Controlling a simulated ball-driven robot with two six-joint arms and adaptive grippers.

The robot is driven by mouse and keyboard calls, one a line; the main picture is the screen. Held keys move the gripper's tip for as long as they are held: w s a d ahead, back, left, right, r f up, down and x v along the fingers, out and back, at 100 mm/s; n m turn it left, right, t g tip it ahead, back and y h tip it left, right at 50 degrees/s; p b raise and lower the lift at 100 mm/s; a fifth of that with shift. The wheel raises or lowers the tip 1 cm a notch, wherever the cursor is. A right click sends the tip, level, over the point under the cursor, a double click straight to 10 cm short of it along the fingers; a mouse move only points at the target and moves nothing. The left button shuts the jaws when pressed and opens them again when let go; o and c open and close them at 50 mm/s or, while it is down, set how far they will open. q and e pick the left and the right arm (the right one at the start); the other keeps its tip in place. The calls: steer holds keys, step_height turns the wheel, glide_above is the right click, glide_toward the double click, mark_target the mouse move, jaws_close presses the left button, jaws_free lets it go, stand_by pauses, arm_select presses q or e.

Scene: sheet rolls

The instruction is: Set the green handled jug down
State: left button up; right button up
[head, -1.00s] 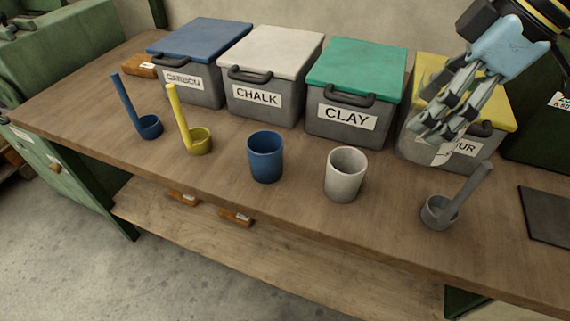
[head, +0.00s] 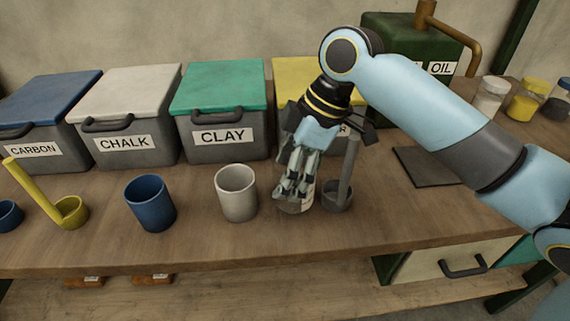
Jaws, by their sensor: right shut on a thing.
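My right gripper (head: 291,188) reaches down over the table between the white cup and the grey ladle. Its fingers are closed on a small pale thing (head: 294,207), mostly hidden by the fingers; only its lower part shows, close to the tabletop. I cannot tell whether it touches the table. I cannot make out a green handle on it, and no green handled jug shows clearly elsewhere. My left gripper is not in view.
The white cup (head: 236,193) stands just left of my gripper, the grey ladle (head: 337,196) just right. A blue cup (head: 150,203) and yellow ladle (head: 70,212) stand farther left. Lidded bins, including the clay bin (head: 223,137), line the back. A dark mat (head: 430,166) lies right.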

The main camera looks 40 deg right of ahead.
steer(key=w+d, duration=0.2)
steer(key=shift+w+r, duration=0.1)
steer(key=shift+w, duration=0.3)
steer(key=shift+a+f, duration=0.1)
steer(key=shift+f, duration=0.55)
steer(key=shift+s, duration=0.15)
steer(key=shift+f, duration=0.1)
steer(key=o, duration=1.3)
